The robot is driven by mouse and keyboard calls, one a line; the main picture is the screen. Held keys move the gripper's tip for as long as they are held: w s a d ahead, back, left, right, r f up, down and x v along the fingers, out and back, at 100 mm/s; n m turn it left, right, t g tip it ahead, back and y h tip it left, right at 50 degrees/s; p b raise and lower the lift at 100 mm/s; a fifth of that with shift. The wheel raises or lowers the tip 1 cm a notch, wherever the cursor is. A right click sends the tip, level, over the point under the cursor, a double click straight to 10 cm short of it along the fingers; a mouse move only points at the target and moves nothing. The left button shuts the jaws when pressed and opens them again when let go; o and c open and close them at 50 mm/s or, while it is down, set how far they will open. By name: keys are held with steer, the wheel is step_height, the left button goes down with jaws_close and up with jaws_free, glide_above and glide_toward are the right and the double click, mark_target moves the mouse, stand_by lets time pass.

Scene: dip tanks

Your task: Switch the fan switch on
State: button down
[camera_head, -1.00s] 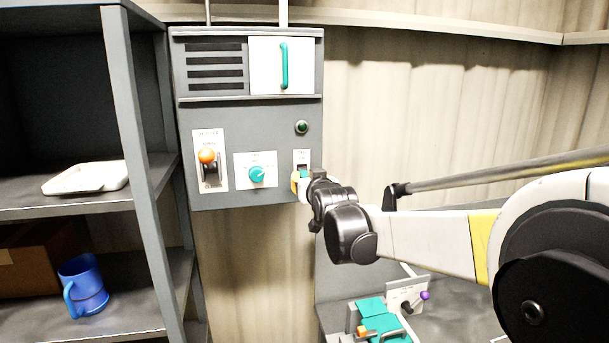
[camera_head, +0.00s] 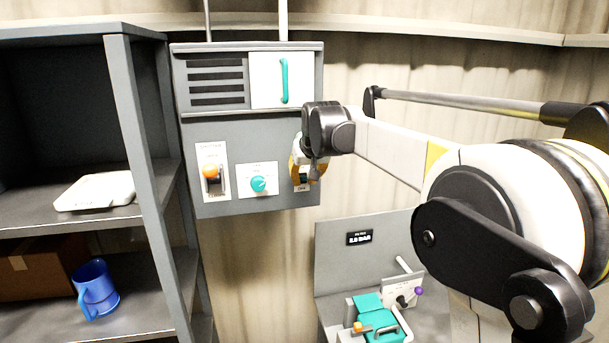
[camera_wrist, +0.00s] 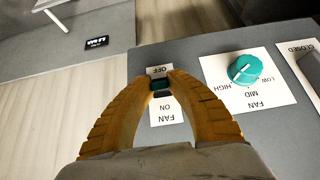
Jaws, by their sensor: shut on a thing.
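In the head view my gripper (camera_head: 305,172) is at the panel's lower right edge. I cannot tell which way the switch is set.
A teal fan dial (camera_head: 259,184) and an orange-knobbed lever (camera_head: 211,172) are beside the switch. A cabinet door with a teal handle (camera_head: 284,81) is above. A shelf (camera_head: 148,130) stands left. A bench device with teal parts (camera_head: 377,322) is below right.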

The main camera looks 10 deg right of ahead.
steer(key=shift+g, duration=0.5)
steer(key=c, duration=1.3)
jaws_free()
steer(key=shift+w, duration=0.1)
steer(key=shift+o, duration=0.2)
steer(key=shift+r, duration=0.1)
steer(key=v, duration=1.2)
